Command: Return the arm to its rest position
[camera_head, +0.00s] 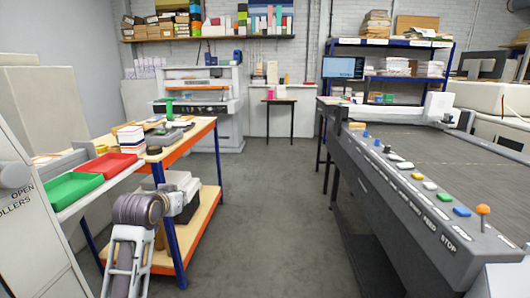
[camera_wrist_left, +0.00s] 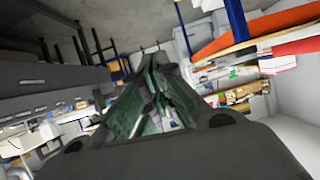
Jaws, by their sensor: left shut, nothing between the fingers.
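My left arm (camera_head: 139,210) comes up from the bottom left of the head view, beside the orange-edged workbench (camera_head: 198,133). In the left wrist view my left gripper (camera_wrist_left: 152,52) shows its dark fingers with green inner faces drawn together. It is shut, with nothing held between the fingers. The fingertips point out over the room and touch nothing that I can see. In the head view the gripper's fingers cannot be made out clearly. My right arm and gripper are not in view.
The bench with blue legs stands close to my left arm. A red tray (camera_head: 106,167) and a green tray (camera_head: 74,188) sit on a ledge at the left. A long grey machine with coloured buttons (camera_head: 420,185) lines the right side. The floor (camera_head: 265,210) between is clear.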

